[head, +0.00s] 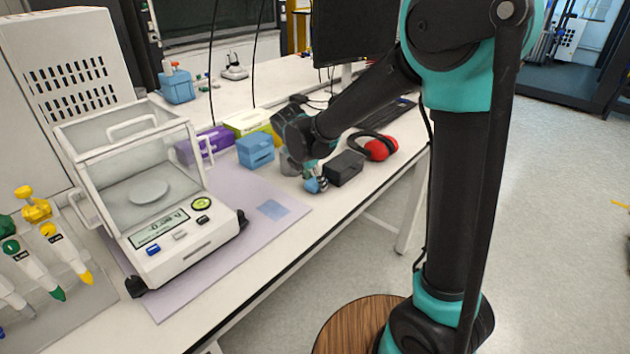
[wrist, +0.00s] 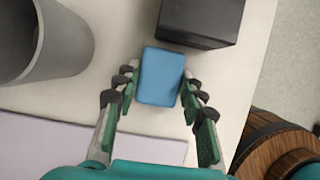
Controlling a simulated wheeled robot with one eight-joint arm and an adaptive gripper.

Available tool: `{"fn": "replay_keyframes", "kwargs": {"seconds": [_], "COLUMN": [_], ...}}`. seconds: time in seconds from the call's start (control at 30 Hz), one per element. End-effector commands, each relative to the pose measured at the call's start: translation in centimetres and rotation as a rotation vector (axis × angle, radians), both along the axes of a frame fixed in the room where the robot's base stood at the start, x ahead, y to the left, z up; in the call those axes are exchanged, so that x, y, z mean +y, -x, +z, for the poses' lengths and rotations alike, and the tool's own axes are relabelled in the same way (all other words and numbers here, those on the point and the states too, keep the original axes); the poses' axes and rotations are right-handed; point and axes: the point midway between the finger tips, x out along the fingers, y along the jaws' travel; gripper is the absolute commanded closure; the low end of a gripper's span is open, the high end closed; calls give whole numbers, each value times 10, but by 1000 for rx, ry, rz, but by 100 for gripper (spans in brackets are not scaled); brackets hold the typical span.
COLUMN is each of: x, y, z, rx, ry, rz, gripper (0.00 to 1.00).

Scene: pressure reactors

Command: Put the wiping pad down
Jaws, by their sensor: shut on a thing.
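The wiping pad is a small blue block with rounded corners (wrist: 160,70). In the wrist view it sits between the fingertips of my gripper (wrist: 160,84), which is shut on it. In the head view the pad (head: 316,185) shows as a small blue patch at the end of my gripper (head: 312,180), near the bench's front edge. The view does not clearly show whether the pad touches the bench. A flat pale blue rectangle (head: 273,209) lies on the lilac mat (head: 232,240), to the left of and nearer than my gripper.
A black box (wrist: 205,18) stands close beside the pad, and a grey round container (wrist: 75,45) stands to its left. Red earmuffs (head: 378,148) lie farther right. A balance (head: 150,200) stands on the mat at left. A blue box (head: 255,149) stands behind the mat.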

Motion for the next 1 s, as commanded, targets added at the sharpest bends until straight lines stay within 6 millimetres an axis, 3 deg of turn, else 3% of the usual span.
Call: {"fn": "replay_keyframes", "kwargs": {"seconds": [0.13,0.17,0.33,0.73,1.0], "x": [0,0,0,1,13], "y": [0,0,0,1,17], "z": [-2,-3,-2,5,51], "rx": [0,0,0,0,0], "ry": [0,0,0,0,1], "rz": [0,0,0,1,2], "gripper": [81,59,39,39,39]}}
